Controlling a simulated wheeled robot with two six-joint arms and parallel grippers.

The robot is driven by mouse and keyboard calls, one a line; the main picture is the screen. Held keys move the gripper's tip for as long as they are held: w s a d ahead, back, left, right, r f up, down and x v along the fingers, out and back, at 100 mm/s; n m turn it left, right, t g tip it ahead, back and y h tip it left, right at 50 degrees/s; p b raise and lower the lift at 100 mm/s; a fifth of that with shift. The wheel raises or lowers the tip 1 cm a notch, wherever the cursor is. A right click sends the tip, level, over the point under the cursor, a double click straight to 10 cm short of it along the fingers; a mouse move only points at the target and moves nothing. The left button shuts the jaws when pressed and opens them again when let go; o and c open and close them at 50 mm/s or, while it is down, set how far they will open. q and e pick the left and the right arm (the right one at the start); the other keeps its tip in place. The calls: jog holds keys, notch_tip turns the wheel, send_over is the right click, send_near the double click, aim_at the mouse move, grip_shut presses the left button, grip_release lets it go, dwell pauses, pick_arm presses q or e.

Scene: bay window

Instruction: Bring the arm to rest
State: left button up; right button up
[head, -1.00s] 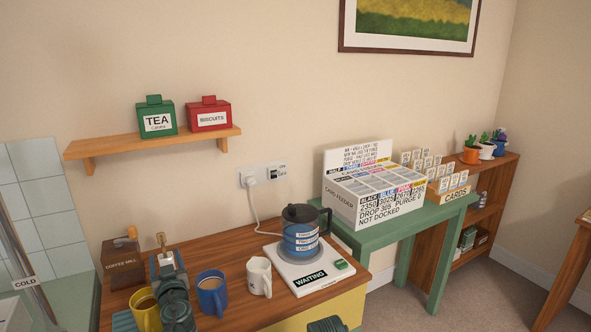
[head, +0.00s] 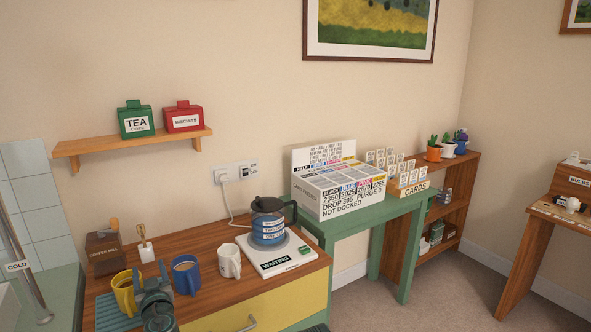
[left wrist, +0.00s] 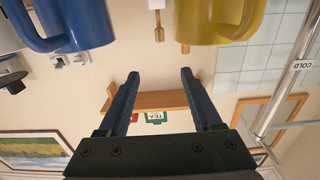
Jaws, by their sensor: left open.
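My left gripper (head: 152,284) is at the near edge of the wooden counter, in front of the mugs. In the left wrist view its two fingers (left wrist: 160,73) are spread with nothing between them. That view is upside down. The yellow mug (head: 123,296) stands just left of the gripper in the head view, and the blue mug (head: 186,280) to its right. Both also show in the left wrist view, the yellow mug (left wrist: 225,22) and the blue mug (left wrist: 85,25), apart from the fingers. My right gripper cannot be made out; only a dark sliver shows at the bottom edge.
A white mug (head: 230,263) and a coffee pot (head: 268,228) on a white base marked WAITING (head: 288,266) stand farther right. A coffee mill (head: 104,253) and a small pot with a brush (head: 146,252) stand behind.

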pick_arm(q)
jog(key=s+d+r+m+g+h+p, duration=0.1)
jog(key=s+d+g+p, duration=0.4)
jog(key=d, duration=0.5)
jog(key=s+d+m+g+h+p, duration=0.4)
jog(key=s+d+m+g+p, duration=0.1)
jog(key=s+d+p, duration=0.4)
jog(key=s+d+r+m+g+h+p, duration=0.1)
jog(key=s+d+m+g+h+p, duration=0.2)
jog(key=s+d+p, duration=0.4)
jog(key=d+m+g+p, duration=0.1)
jog(key=d+g+p, duration=0.1)
jog(key=d, duration=0.4)
jog(key=shift+r+p, duration=0.3)
jog(key=shift+p, duration=0.45)
jog(key=shift+d, duration=0.1)
